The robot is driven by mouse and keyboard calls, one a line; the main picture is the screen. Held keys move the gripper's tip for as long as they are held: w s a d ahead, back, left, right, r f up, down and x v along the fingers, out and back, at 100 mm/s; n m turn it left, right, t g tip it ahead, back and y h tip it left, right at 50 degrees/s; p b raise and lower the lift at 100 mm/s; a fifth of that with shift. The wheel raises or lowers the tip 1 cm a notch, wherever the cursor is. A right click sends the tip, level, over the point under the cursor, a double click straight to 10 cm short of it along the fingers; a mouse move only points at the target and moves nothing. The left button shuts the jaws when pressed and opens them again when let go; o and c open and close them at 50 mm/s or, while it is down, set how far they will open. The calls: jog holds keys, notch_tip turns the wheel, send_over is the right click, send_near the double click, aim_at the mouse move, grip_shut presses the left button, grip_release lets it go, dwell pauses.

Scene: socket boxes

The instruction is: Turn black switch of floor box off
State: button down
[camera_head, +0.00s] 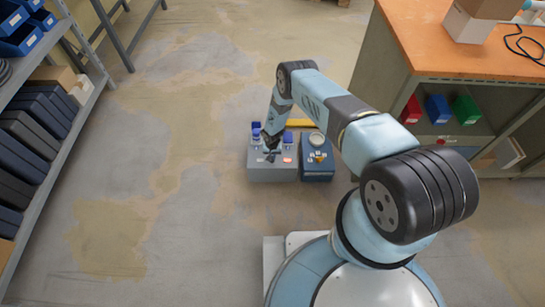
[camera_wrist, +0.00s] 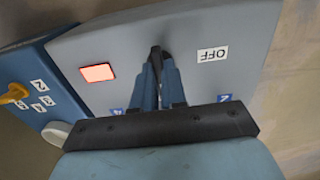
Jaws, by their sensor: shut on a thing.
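The grey floor box (camera_head: 272,175) stands on the floor, and its grey top fills much of the wrist view (camera_wrist: 245,30). My gripper (camera_head: 270,156) is down at its top; in the wrist view the fingers (camera_wrist: 160,68) are shut on the black switch (camera_wrist: 155,51). Only a small dark part of the switch shows between the fingertips. A white OFF label (camera_wrist: 212,54) lies to the right of the fingers. A lit red-orange lamp (camera_wrist: 98,72) is to their left.
A blue box (camera_head: 318,163) with a yellow switch (camera_wrist: 13,93) stands close on the right of the grey box. Blue sockets (camera_head: 256,130) rise at the grey box's back. A shelf (camera_head: 60,100) is left and a workbench (camera_head: 470,55) right. The floor between is open.

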jog(key=shift+n, duration=0.3)
jog(key=n, duration=1.3)
jog(key=shift+n, duration=2.1)
jog(key=c, duration=1.2)
grip_release()
jog(key=shift+r, duration=0.1)
